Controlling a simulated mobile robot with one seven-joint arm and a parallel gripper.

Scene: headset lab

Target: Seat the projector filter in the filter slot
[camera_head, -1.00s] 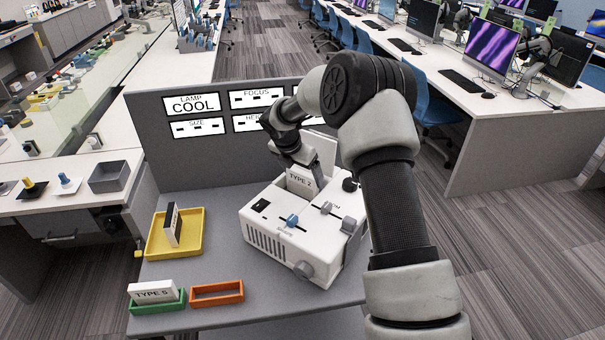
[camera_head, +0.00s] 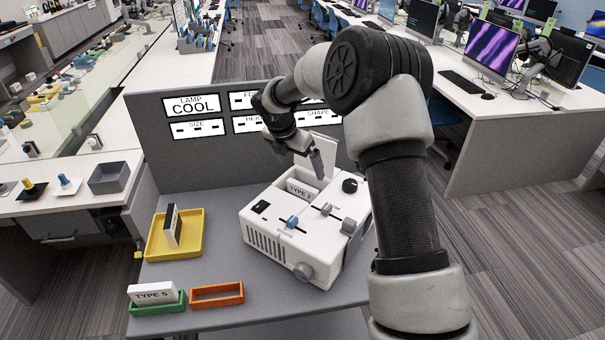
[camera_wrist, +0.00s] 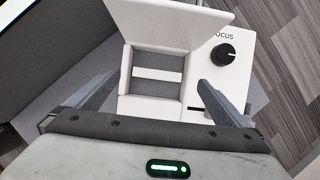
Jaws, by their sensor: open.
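The white projector (camera_head: 300,235) stands on the grey table with its lid (camera_head: 325,150) open. The projector filter marked TYPE 2 (camera_head: 302,189) sits upright in the filter slot, its label partly below the rim. In the wrist view its white top edge (camera_wrist: 158,74) shows as a bar across the slot opening (camera_wrist: 157,88). My gripper (camera_wrist: 157,90) is open, with its fingers apart on either side of the slot opening. In the head view my gripper (camera_head: 314,163) is above the projector, apart from the filter.
A yellow tray (camera_head: 157,250) holds a dark and white filter (camera_head: 172,226). A green tray (camera_head: 150,309) holds another labelled filter (camera_head: 152,291). An orange tray (camera_head: 217,301) is empty. A grey panel (camera_head: 150,140) with displays stands behind; one reads LAMP COOL.

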